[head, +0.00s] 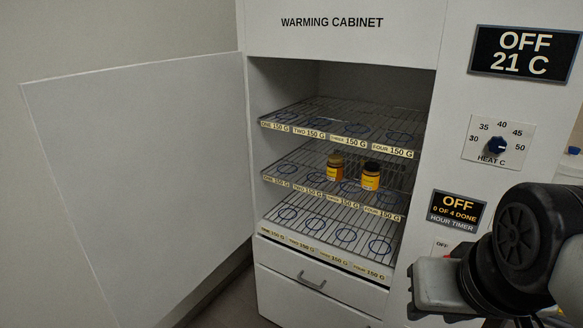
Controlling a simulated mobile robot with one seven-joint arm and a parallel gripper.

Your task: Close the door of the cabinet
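The warming cabinet (345,42) is white and stands in the middle of the head view. Its door (145,185) is a plain pale panel, hinged on the left of the opening and swung wide open to the left. No handle shows on the side of the door that I see. My arm shows at the lower right, in front of the cabinet's control side. My gripper (434,287) seems to be the grey end there, well apart from the door. Its fingertips cannot be made out, and it holds nothing that I can see.
Wire shelves (340,125) with labelled blue rings fill the cabinet. Two yellow jars with dark lids, a left one (335,167) and a right one (371,176), stand on the middle shelf. A drawer (310,280) lies below. A display (524,53) reads OFF 21 C above a heat dial (495,146).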

